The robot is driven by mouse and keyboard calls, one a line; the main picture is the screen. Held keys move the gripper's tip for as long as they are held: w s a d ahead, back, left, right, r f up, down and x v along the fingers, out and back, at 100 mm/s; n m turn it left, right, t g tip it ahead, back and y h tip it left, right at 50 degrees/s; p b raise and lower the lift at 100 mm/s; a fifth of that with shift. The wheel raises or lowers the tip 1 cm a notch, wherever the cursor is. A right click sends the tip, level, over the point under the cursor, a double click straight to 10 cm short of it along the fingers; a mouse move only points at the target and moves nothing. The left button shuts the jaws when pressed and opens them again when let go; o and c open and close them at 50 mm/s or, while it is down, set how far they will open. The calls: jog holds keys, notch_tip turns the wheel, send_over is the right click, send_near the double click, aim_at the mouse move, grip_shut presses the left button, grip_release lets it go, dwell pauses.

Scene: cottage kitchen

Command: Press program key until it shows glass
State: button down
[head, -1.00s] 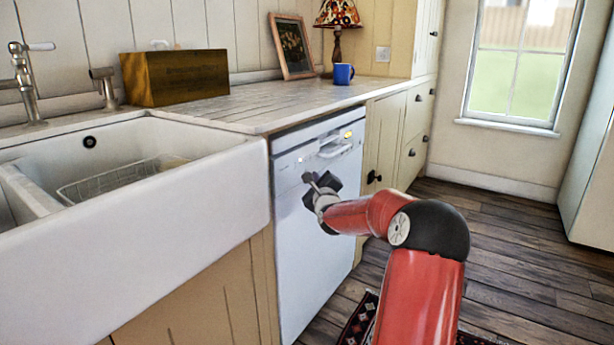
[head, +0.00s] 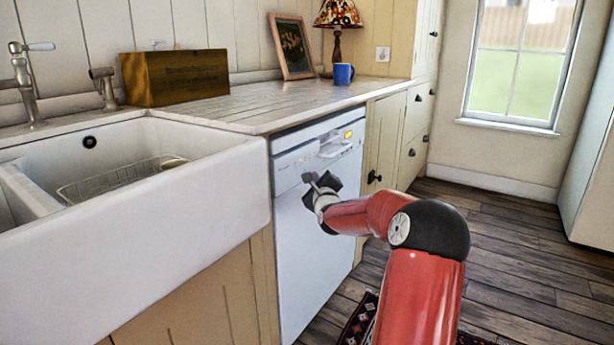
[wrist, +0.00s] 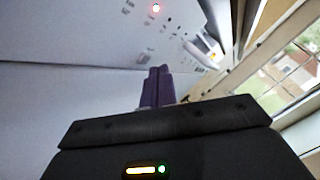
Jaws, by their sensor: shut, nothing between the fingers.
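The white dishwasher (head: 310,235) stands under the counter, its control panel along the top of its front. A small display (head: 349,134) glows yellow at the panel's right end, too small to read. In the wrist view the panel (wrist: 120,25) shows several small keys and marks, and a red light (wrist: 156,8) is lit. I cannot tell which key is the program key. My gripper (head: 309,178) is in front of the dishwasher's upper front. Its purple fingers (wrist: 157,88) are together and empty, pointing toward the panel. Whether they touch it cannot be told.
A white sink (head: 200,195) with a wire rack is on the left. A wooden box (head: 175,77), a blue mug (head: 343,74), a picture frame and a lamp stand on the counter. The wooden floor (head: 520,250) to the right is clear.

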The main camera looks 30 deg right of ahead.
jog(key=shift+w, duration=0.15)
jog(key=shift+w+a, duration=0.2)
jog(key=shift+w, duration=0.1)
jog(key=shift+w+b, duration=0.15)
jog(key=shift+b, duration=0.15)
dwell(0.4)
jog(key=shift+s+d+b, duration=0.2)
jog(key=shift+s+b, duration=0.1)
jog(key=shift+s, duration=0.3)
jog(key=s, duration=0.1)
jog(key=s+d, duration=0.1)
jog(key=s, duration=0.1)
jog(key=s+d, duration=0.1)
jog(key=s, duration=0.1)
jog(key=shift+s+d, duration=0.15)
jog(key=shift+s, duration=0.1)
